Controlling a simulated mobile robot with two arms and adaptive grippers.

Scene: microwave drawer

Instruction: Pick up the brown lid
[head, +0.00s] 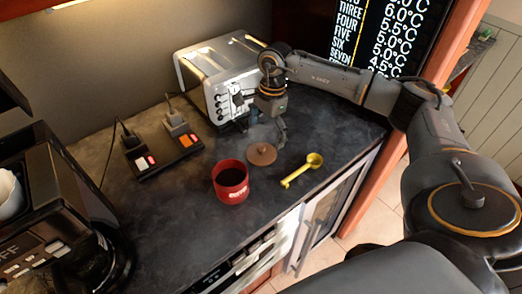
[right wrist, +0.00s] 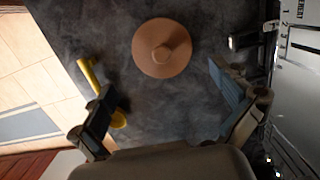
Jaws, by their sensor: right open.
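The brown lid (head: 261,154) is a round disc with a small knob, lying flat on the dark counter behind and right of a red mug. In the right wrist view the lid (right wrist: 162,48) shows whole, ahead of the fingertips and between their lines. My right gripper (head: 268,133) is above the counter, just behind the lid in the head view. Its fingers are spread and empty, and it also shows in the right wrist view (right wrist: 165,98). My left gripper is in neither view.
The red mug (head: 230,182) stands near the lid. A yellow scoop (head: 302,170) lies right of it, close to the counter's front edge. A toaster (head: 215,75) stands behind, a power strip (head: 165,153) and coffee maker (head: 50,205) to the left.

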